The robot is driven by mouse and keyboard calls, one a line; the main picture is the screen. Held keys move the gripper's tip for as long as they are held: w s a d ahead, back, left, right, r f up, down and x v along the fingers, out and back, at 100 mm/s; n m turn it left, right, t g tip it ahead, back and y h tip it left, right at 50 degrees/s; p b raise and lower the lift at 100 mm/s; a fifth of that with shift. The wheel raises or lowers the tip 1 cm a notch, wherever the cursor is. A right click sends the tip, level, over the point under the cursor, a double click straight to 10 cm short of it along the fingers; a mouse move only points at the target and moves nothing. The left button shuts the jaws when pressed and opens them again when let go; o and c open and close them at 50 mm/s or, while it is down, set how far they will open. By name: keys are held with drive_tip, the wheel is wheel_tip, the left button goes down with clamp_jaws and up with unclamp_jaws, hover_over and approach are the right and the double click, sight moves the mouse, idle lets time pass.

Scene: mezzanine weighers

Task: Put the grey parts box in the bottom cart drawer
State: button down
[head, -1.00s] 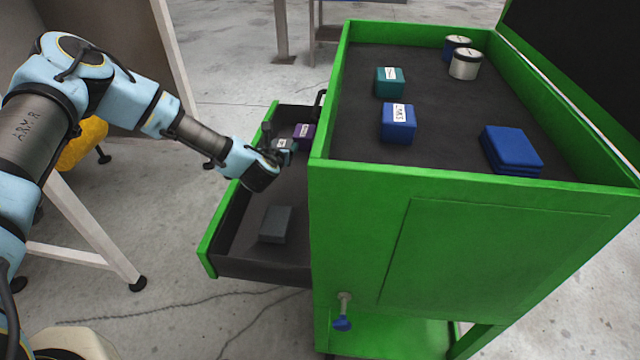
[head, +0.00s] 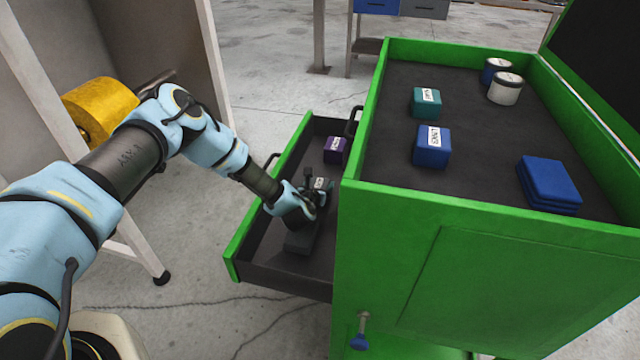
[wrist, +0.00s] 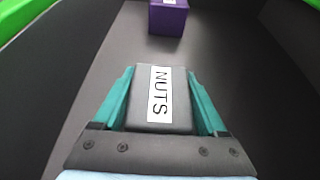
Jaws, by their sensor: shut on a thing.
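The grey parts box (wrist: 170,122), with a white NUTS label, is between the teal fingers of my gripper (wrist: 160,78) in the wrist view. My gripper (head: 318,190) is shut on it, inside the open drawer (head: 262,272) of the green cart. In the head view the box (head: 321,183) is mostly hidden by the gripper. I cannot tell whether it touches the drawer floor. The head view does not show whether other drawers lie below this one.
A purple box (head: 335,150) stands farther back in the drawer. The cart top (head: 480,120) holds a teal box (head: 426,103), a blue box (head: 432,147), two canisters and stacked blue pads (head: 548,184).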

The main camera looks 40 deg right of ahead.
unclamp_jaws()
drive_tip(key=shift+r, duration=0.1)
drive_tip(key=b+v, duration=0.1)
drive_tip(key=v, duration=1.1)
idle(0.5)
